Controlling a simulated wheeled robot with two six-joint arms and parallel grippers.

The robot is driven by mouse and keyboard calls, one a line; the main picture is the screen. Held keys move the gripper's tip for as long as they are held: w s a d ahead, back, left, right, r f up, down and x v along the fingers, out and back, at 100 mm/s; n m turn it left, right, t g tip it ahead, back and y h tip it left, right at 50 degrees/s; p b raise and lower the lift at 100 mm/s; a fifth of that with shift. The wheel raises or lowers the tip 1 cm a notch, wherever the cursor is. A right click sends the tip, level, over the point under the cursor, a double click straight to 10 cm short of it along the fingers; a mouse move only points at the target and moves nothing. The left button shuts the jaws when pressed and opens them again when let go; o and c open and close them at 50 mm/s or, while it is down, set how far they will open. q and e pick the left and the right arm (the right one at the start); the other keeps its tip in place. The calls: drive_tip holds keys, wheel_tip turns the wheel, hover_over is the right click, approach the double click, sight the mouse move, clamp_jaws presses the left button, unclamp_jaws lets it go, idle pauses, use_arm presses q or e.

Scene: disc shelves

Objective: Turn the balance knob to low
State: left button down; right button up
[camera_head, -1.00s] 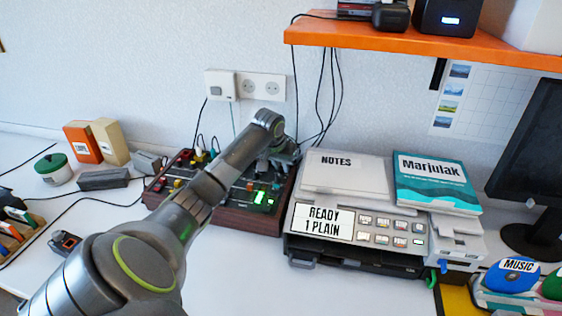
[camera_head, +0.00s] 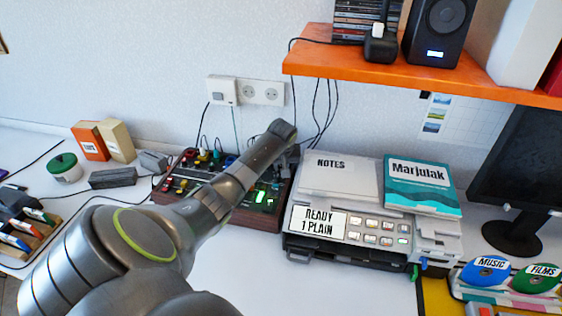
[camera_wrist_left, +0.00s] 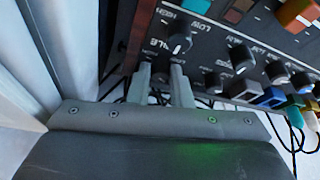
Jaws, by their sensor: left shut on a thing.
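The dark control panel with a wooden frame (camera_head: 244,218) stands on the white table left of the printer. My left arm reaches over it and hides its right rear part, including the gripper. In the left wrist view my left gripper (camera_wrist_left: 161,72) is shut on a small dark knob, mostly hidden between the fingertips. Another black knob (camera_wrist_left: 178,44) sits just beyond the fingertips, with "HIGH" and "LOW" printed near it. I cannot read a balance label. My right gripper is not in view.
More knobs (camera_wrist_left: 241,56) and coloured buttons (camera_wrist_left: 298,13) lie close to the fingers. The printer (camera_head: 345,228) stands right of the panel, an orange shelf (camera_head: 420,73) hangs above, and cables run behind. Bare table lies in front.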

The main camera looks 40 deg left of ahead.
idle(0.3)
use_arm(q)
drive_tip(key=c, duration=1.6)
unclamp_jaws()
